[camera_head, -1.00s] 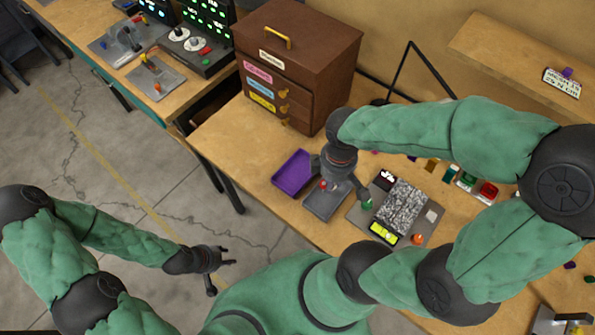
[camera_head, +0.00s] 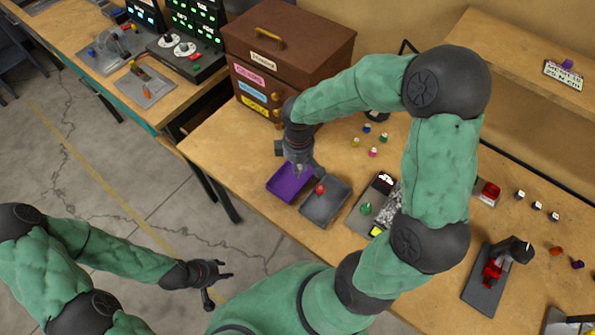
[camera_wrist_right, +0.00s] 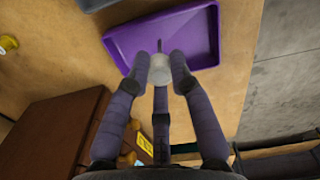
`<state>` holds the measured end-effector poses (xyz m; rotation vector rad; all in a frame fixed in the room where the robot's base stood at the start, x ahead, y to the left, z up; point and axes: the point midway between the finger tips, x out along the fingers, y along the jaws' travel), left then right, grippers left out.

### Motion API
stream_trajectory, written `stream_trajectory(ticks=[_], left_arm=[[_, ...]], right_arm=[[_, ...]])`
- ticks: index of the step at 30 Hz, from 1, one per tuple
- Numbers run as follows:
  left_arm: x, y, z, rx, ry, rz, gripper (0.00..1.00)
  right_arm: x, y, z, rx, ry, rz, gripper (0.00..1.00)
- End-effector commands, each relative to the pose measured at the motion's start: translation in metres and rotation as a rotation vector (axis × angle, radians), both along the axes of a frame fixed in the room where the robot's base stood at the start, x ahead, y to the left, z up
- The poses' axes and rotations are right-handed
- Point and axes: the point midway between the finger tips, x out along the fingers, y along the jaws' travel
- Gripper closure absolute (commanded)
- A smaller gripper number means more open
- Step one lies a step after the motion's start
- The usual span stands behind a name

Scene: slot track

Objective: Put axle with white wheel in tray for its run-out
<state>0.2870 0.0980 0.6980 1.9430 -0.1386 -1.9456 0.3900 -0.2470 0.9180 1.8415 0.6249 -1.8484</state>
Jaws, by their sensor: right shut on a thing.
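My right gripper (camera_head: 299,172) is over the purple tray (camera_head: 283,191). In the right wrist view, its fingers (camera_wrist_right: 160,70) are shut on the axle with white wheel (camera_wrist_right: 159,71). The wheel is a pale disc with a thin dark axle end sticking out, above the purple tray (camera_wrist_right: 201,44). I cannot tell how high it is above the tray floor. The wheel is hard to make out in the head view. My left gripper (camera_head: 219,285) is open and empty, over the floor off the bench.
A grey tray (camera_head: 332,207) with a red-wheeled piece (camera_head: 319,189) stands right beside the purple tray. A brown drawer cabinet (camera_head: 290,60) stands behind. A grey device with a speckled panel (camera_head: 391,207) and a green piece (camera_head: 366,209) is to the right. Several small coloured pieces lie beyond.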

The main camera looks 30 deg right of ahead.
Motion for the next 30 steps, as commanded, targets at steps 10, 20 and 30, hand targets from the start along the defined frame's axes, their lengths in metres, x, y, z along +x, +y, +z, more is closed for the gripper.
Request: stream_trajectory(ticks=[10,20,30], left_arm=[[0.0,0.0,-0.017,0.0,0.0,0.0,0.6],[0.0,0.0,-0.017,0.0,0.0,0.0,0.6],[0.0,0.0,-0.018,0.0,0.0,0.0,0.6]], right_arm=[[0.005,0.0,-0.037,0.0,0.0,0.0,1.0],[0.005,0.0,-0.038,0.0,0.0,0.0,1.0],[0.005,0.0,-0.039,0.0,0.0,0.0,0.54]])
